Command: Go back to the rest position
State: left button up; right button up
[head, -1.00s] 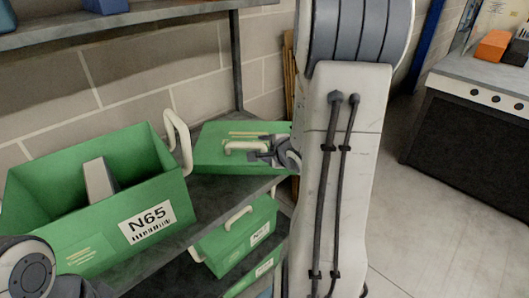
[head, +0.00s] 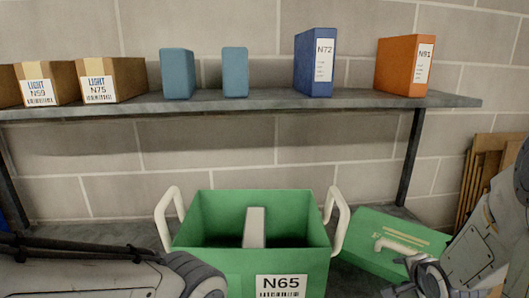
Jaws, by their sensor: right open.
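My right gripper (head: 418,284) is at the lower right, beside the cream handle of a green lid (head: 362,245) and overlapping it in the picture. It is open, and I see nothing between its fingers. My left arm comes in along the lower left edge, but its gripper is out of view. A green crate labelled N65 (head: 205,262) stands open on the lower shelf, with two cream handles raised at its sides. A pale grey block (head: 254,228) is inside the crate.
The upper shelf (head: 270,102) holds brown boxes N59 (head: 38,84) and N75 (head: 110,80), two teal blocks (head: 177,74), a blue binder N72 (head: 314,64) and an orange binder N91 (head: 404,66). Wooden boards (head: 488,170) lean at the right. A block wall closes the back.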

jog(key=s+a+f+n+g+y, duration=0.1)
jog(key=s+a+f+n+g, duration=0.2)
jog(key=a+n, duration=0.5)
jog(key=s+a+n+g+y, duration=0.1)
jog(key=s+a+n+g, duration=0.2)
jog(key=s+a+n, duration=0.35)
jog(key=s+a+r+n+g+y+p, duration=0.1)
jog(key=s+a+r+n+g+p, duration=0.1)
jog(key=s+a+r+n+p, duration=0.5)
jog(key=s+a+r+n, duration=0.2)
jog(key=s+a+r, duration=0.3)
jog(key=a, duration=0.3)
jog(key=shift+s+a+r+n+g+y, duration=0.3)
jog(key=shift+s+a+n+g, duration=0.05)
jog(key=shift+s+a+g, duration=0.05)
